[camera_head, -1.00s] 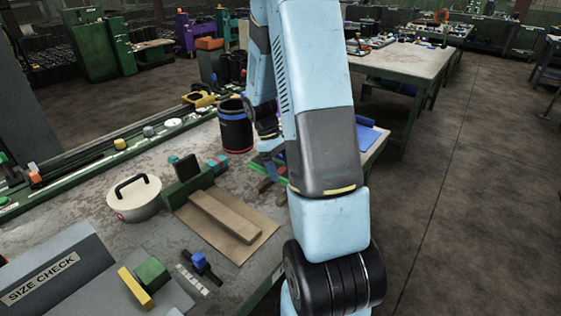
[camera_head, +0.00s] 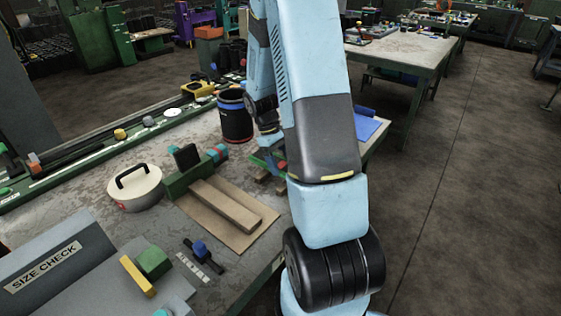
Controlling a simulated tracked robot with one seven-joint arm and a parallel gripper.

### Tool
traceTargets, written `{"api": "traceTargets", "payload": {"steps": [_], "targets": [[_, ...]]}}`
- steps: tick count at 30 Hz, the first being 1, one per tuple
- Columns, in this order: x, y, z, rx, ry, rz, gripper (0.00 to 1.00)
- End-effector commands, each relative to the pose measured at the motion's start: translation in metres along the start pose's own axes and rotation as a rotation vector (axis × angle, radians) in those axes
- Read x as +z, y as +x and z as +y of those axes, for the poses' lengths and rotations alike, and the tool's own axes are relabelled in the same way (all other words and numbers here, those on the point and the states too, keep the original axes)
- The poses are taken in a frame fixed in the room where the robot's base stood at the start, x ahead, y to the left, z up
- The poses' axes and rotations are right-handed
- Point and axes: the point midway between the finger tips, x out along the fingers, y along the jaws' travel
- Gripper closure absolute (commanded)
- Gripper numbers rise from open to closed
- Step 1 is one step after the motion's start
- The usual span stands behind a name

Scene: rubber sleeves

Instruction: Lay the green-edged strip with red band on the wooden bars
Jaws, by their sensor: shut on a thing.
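My gripper (camera_head: 268,149) is low over the far right part of the bench, partly hidden behind my own arm. It is shut on the green-edged strip with red band (camera_head: 260,162), of which only a green edge and a bit of red show. Short brown wooden bars (camera_head: 262,177) show just below the strip, also partly hidden by my arm. I cannot tell whether the strip touches the bars.
A black canister with a blue band (camera_head: 235,118) stands left of my gripper. A cream lidded pot (camera_head: 135,190), a green block fixture (camera_head: 185,178) and a wooden plank (camera_head: 225,205) on brown sheet are nearer. A blue sheet (camera_head: 367,127) lies right.

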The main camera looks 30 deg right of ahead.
Motion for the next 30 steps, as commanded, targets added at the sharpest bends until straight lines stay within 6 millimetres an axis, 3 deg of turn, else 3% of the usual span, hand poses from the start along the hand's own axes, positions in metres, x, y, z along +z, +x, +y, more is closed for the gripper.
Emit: {"api": "traceTargets", "payload": {"steps": [13,14,15,22,30], "targets": [[-0.0027,0.0071,0.0003,0.0,0.0,0.0,0.63],[-0.0027,0.007,0.0004,0.0,0.0,0.0,0.25],[-0.0026,0.0069,0.0004,0.0,0.001,0.0,0.21],[-0.0025,0.0068,0.0006,0.0,0.001,0.0,0.0],[-0.0026,0.0045,0.0008,0.0,0.001,0.001,0.0]]}}
